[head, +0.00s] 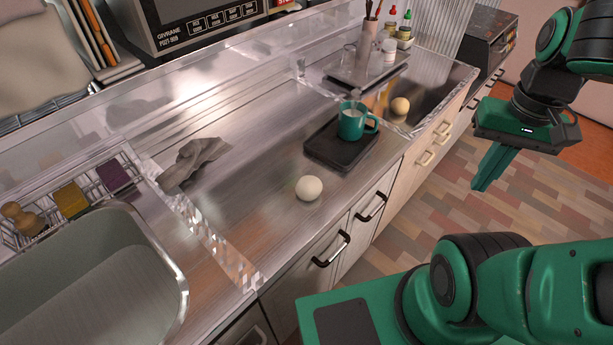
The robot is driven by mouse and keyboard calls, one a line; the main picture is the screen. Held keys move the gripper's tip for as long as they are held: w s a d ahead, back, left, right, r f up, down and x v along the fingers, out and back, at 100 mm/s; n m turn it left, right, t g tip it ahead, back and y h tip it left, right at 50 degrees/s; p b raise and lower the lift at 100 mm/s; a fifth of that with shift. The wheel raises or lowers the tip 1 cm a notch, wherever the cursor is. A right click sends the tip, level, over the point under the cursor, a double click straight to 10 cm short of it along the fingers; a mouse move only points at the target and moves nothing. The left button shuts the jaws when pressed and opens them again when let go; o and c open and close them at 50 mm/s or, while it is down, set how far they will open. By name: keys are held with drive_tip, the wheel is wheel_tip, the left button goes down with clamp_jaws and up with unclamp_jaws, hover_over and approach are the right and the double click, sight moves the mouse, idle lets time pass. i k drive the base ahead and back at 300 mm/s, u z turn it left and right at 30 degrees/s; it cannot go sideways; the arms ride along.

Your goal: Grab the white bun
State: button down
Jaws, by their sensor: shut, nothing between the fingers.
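My gripper (481,186) is green and hangs over the floor at the right, well away from the bun and off the counter. Its fingers are shut together, pointing down and left, with nothing between them.
A teal mug (352,122) stands on the black tray (316,160) behind the bun. A yellowish ball (400,106) lies farther right. A grey cloth (196,158) and the sink (172,262) are at left. The counter left of the bun is clear.

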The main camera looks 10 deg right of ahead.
sight(308, 188)
drive_tip(key=z, duration=0.85)
drive_tip(key=k, duration=1.3)
drive_tip(key=u, duration=0.5)
drive_tip(key=i, duration=1)
drive_tip(key=z, duration=0.05)
